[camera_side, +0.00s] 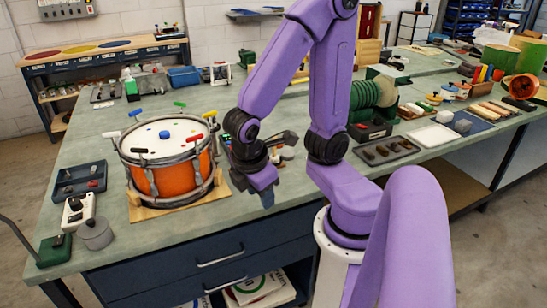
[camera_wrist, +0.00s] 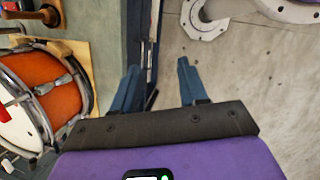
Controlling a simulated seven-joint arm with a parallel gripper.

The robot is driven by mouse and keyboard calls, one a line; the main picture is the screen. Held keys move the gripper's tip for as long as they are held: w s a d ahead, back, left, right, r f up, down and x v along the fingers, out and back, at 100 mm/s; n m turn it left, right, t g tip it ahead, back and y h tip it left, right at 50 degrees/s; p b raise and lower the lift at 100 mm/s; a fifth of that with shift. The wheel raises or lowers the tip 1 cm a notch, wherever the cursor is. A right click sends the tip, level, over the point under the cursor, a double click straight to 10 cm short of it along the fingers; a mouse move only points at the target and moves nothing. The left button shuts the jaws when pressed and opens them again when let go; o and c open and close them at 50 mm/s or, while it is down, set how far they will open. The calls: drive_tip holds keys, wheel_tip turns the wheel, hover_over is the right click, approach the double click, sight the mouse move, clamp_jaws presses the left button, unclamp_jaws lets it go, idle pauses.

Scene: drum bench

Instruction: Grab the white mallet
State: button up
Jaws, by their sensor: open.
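My gripper (camera_side: 266,196) hangs at the front edge of the bench, right of the drum. In the wrist view my gripper (camera_wrist: 158,70) has its two blue fingers apart with nothing between them, over the bench edge and floor. I cannot pick out a white mallet for certain. A small white-ended piece (camera_side: 111,134) stands at the left of the drum rim, among similar coloured ones. A pale round-ended item (camera_side: 286,153) lies on the bench behind my gripper, partly hidden. A dark and brown handled tool (camera_wrist: 48,15) shows at the wrist view's top left.
The orange drum (camera_side: 168,180) stands on a wooden board (camera_side: 152,213). A dark tray (camera_side: 80,178) and a grey canister (camera_side: 95,233) are at the left. A tray of small parts (camera_side: 386,151) and a white tray (camera_side: 434,135) lie to the right.

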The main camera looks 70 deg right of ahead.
sight(274, 150)
drive_tip(key=w+d+f+n+h, duration=0.2)
drive_tip(key=w+d+f+h, duration=0.1)
drive_tip(key=d, duration=0.3)
drive_tip(key=w+d+f+n+h, duration=0.2)
drive_tip(key=w+d+f+h, duration=0.1)
drive_tip(key=d+f+h, duration=0.2)
drive_tip(key=w+d+f+n+t+h, duration=0.1)
drive_tip(key=w+d+f+n+h, duration=0.1)
drive_tip(key=d+f+h, duration=0.3)
drive_tip(key=shift+w+d+n+h, duration=0.15)
drive_tip(key=shift+w+d+h, duration=0.2)
drive_tip(key=shift+d, duration=0.35)
drive_tip(key=shift+w+d+n+h, duration=0.2)
drive_tip(key=shift+d+h, duration=0.15)
drive_tip(key=shift+d, duration=0.55)
drive_tip(key=d, duration=1.1)
drive_tip(key=w+d, duration=0.1)
drive_tip(key=d, duration=0.5)
drive_tip(key=shift+d, duration=0.1)
clamp_jaws()
